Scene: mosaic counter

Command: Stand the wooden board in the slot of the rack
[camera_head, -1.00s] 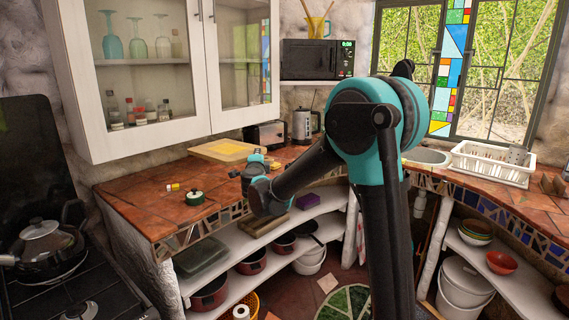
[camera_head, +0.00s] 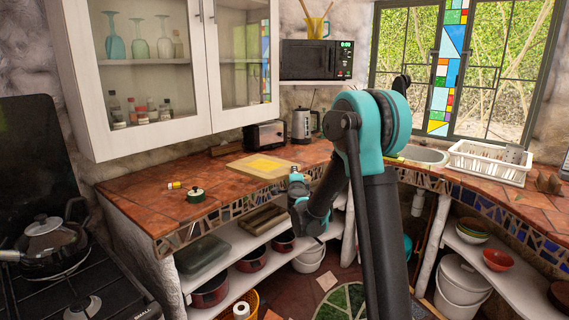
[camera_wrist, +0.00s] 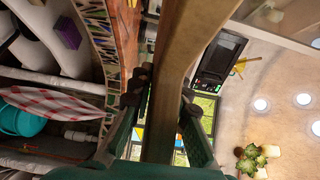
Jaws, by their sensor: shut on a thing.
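The wooden board, pale tan with a yellow patch on its face (camera_head: 240,167), shows flat in the head view over the counter's front left part. My gripper (camera_head: 297,176) is at its right end, in front of the counter. In the wrist view the board's edge (camera_wrist: 180,45) runs between the two fingers of my gripper (camera_wrist: 163,100), which is shut on it. A small brown wooden stand (camera_head: 548,184) is at the far right of the counter, partly cut off. A white dish rack (camera_head: 490,162) stands left of it. I cannot tell which is the rack meant.
A green pot (camera_head: 195,194) and a yellow item (camera_head: 174,185) lie on the left counter. A toaster (camera_head: 265,135) and kettle (camera_head: 305,124) stand behind the board. The sink (camera_head: 423,155) is right of my arm. Shelves with pots lie below the counter.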

